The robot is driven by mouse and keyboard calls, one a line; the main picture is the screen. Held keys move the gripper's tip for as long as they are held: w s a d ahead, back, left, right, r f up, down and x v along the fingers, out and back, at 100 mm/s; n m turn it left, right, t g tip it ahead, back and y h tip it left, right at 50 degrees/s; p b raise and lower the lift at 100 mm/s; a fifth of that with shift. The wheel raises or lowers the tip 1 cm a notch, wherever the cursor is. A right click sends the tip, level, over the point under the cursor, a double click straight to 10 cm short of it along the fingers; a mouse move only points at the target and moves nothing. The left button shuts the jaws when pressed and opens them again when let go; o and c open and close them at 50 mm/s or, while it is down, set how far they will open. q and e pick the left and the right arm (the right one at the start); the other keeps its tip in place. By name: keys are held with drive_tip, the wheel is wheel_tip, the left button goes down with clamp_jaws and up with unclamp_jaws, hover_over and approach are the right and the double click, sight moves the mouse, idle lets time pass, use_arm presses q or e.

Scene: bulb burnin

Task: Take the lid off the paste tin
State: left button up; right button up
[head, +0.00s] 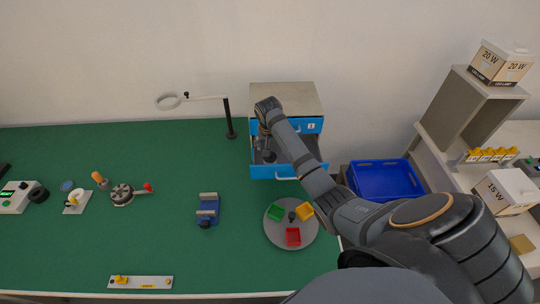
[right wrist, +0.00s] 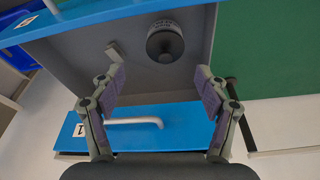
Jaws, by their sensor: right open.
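A round dark tin (right wrist: 165,42) with small pale lettering stands in the open drawer, in the right wrist view. It appears closed by a dark top with a lighter raised centre; I cannot read the lettering. My right gripper (right wrist: 158,85) is open and empty, its purple-padded fingers apart over the drawer (right wrist: 190,112). The tin lies beyond the fingertips, not between them. In the head view my right gripper (head: 266,147) hangs over the pulled-out drawer (head: 262,173), and the arm hides much of its inside. My left gripper is not in view.
The blue-fronted cabinet (head: 285,95) stands at the back of the green table (head: 150,235). A ring stand (head: 229,120) is left of it. A grey turntable (head: 281,238) with coloured trays and a blue vise (head: 207,210) are in front. A blue crate (head: 382,182) is right.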

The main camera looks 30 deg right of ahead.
drive_tip(key=shift+w+a+f+p, duration=0.1)
drive_tip(key=shift+a+f+p, duration=0.05)
drive_tip(key=shift+f+p, duration=0.3)
drive_tip(key=shift+w+a+f+p, duration=0.1)
drive_tip(key=shift+f+p, duration=0.2)
drive_tip(key=shift+f, duration=0.1)
drive_tip(key=shift+x, duration=1.25)
drive_tip(key=shift+w+d+f, duration=0.1)
drive_tip(key=shift+f, duration=0.2)
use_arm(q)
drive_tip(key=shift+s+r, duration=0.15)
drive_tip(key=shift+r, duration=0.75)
use_arm(e)
drive_tip(key=c, duration=0.9)
drive_tip(key=shift+c, duration=0.2)
